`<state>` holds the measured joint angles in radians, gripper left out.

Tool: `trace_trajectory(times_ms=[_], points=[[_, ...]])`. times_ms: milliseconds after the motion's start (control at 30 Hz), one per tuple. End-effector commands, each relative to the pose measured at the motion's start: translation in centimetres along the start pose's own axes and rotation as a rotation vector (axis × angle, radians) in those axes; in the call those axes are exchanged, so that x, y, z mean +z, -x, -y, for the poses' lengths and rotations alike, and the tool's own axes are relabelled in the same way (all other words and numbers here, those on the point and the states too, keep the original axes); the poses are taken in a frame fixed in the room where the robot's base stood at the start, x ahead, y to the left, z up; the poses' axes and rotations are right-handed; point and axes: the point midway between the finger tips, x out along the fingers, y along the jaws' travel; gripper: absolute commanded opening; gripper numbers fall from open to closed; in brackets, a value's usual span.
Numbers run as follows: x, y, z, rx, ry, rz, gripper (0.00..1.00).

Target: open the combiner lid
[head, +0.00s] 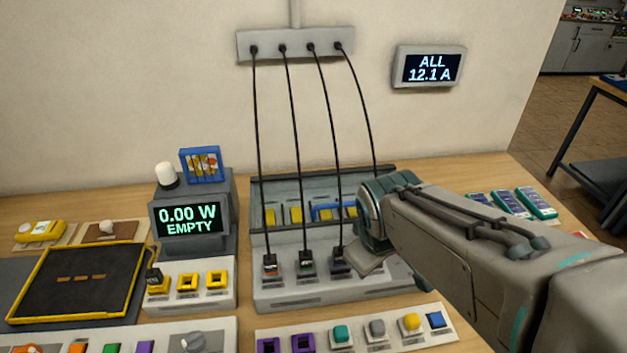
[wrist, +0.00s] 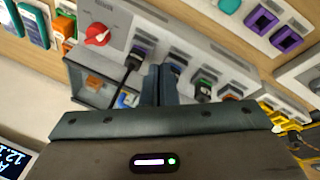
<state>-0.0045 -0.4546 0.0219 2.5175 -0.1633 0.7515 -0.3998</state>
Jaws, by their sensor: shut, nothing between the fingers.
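The combiner (head: 320,292) is a grey box on the bench below the wall display. Its upper part, the lid area (head: 290,181), is a grey frame around a recess or window with yellow blocks and a blue bar (head: 325,207) showing. I cannot tell whether the lid is closed or raised. My gripper (wrist: 162,72) has its dark fingers together, empty, over the combiner in the wrist view. Beside them are a black plug (wrist: 133,61) and the framed window (wrist: 93,91). In the head view my arm hides the combiner's right end, and the fingertips are not clear.
Black cables (head: 294,150) hang from a wall strip (head: 296,44) to plugs on the combiner's front. A meter (head: 189,217) and a port block (head: 190,286) stand left. A switch row (head: 350,334) lies in front. A red knob (wrist: 97,35) shows beside the plugs.

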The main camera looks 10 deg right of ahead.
Motion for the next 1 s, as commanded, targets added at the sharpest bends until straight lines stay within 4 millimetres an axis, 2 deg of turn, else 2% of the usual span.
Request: trace_trajectory(times_ms=[200,400,700,833,1000], points=[[-2.7,0.1,-2.3,0.109,0.571,-0.008,0.0],[-5.8,-0.1,-3.4,0.205,1.176,-0.009,0.0],[-10.4,-0.6,-2.6,0.344,2.077,-0.019,0.0],[-11.7,-0.8,-1.7,0.396,2.353,-0.031,0.0],[-12.4,-1.0,-1.1,0.433,2.524,-0.039,0.0]])
